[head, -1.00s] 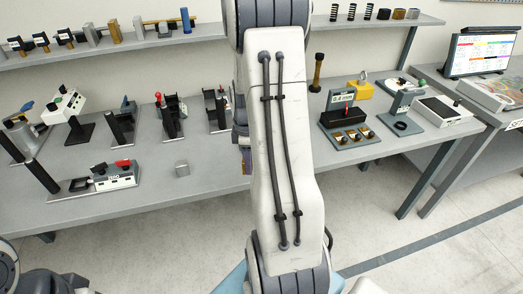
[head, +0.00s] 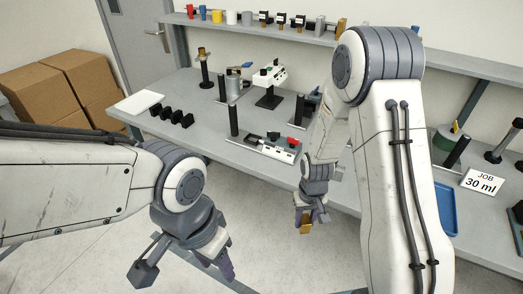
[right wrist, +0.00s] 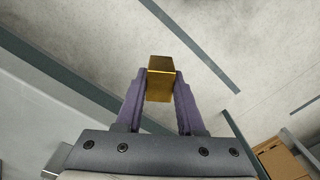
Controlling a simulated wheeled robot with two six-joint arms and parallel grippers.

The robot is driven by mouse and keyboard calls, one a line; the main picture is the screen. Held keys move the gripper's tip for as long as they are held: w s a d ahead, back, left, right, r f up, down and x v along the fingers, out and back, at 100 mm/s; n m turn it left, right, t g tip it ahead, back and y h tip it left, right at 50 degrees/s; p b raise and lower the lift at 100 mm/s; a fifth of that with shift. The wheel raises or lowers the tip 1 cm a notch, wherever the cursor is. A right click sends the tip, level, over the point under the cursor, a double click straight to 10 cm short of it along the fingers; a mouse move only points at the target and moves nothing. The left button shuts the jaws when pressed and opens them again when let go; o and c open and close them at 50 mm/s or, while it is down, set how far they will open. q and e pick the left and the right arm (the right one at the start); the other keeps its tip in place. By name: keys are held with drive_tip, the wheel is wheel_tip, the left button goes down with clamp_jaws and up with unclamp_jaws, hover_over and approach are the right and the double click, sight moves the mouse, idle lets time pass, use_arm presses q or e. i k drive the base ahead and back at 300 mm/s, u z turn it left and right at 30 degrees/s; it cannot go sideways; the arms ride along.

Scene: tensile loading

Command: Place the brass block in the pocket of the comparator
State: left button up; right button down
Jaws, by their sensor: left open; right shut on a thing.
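My right gripper (head: 309,216) is shut on the brass block (head: 306,222), in front of the bench's front edge. In the right wrist view the gold-coloured block (right wrist: 160,80) sits between the two purple fingers (right wrist: 158,97), with bare floor behind it. My left gripper (head: 222,262) is open and empty over the floor at the lower middle; its fingers are partly hidden by its wrist.
The grey bench (head: 195,135) carries a white-headed instrument on a black stand (head: 268,84), several black blocks (head: 172,116) and a white plate (head: 140,103). A blue tray (head: 447,205) and a "30 ml" card (head: 483,183) are at right. Boxes (head: 65,85) stand at left.

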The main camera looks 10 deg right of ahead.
sight(253, 141)
drive_tip(key=u, duration=0.95)
drive_tip(key=i, duration=0.7)
drive_tip(key=z, duration=0.3)
